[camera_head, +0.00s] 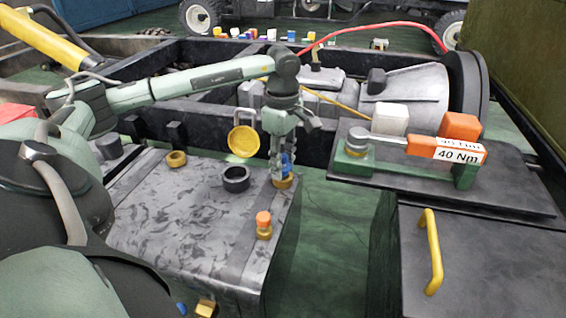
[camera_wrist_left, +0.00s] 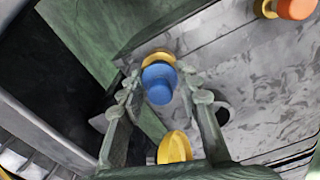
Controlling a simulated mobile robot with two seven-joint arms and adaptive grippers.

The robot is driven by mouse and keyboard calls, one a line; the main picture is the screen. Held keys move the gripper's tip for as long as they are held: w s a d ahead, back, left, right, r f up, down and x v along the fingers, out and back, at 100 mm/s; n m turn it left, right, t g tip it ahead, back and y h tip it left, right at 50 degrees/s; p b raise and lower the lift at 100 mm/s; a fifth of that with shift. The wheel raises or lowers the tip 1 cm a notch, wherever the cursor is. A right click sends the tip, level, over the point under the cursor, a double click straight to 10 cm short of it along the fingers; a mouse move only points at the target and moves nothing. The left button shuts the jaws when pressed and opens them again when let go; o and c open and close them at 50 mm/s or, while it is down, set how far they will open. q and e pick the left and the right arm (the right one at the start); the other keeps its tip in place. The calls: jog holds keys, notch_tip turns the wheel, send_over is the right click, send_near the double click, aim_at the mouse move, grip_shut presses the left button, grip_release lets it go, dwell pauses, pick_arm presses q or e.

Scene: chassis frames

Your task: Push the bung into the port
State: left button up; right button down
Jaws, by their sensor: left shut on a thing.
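My left gripper (camera_head: 284,160) points down over the right edge of the grey mottled tank (camera_head: 180,215). It is shut on the blue bung (camera_head: 287,160), with a finger on either side. The brass port (camera_head: 283,182) is directly below the bung at the tank's edge. In the left wrist view the blue bung (camera_wrist_left: 158,84) lies between the fingertips, and the brass port (camera_wrist_left: 157,58) shows just beyond it, partly covered. I cannot tell how far the bung sits inside the port. My right gripper is not in view.
A dark open neck (camera_head: 235,178) with a raised yellow lid (camera_head: 243,141) stands left of the gripper. An orange-capped brass fitting (camera_head: 264,224) and an open brass fitting (camera_head: 176,158) are also on the tank. A torque wrench (camera_head: 420,147) lies on the right plate.

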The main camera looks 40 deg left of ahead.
pick_arm(q)
jog(key=shift+f+b, duration=0.35)
jog(key=shift+f, duration=0.15)
dwell(0.3)
jog(key=shift+r, duration=0.15)
jog(key=shift+r+p, duration=0.4)
dwell(0.3)
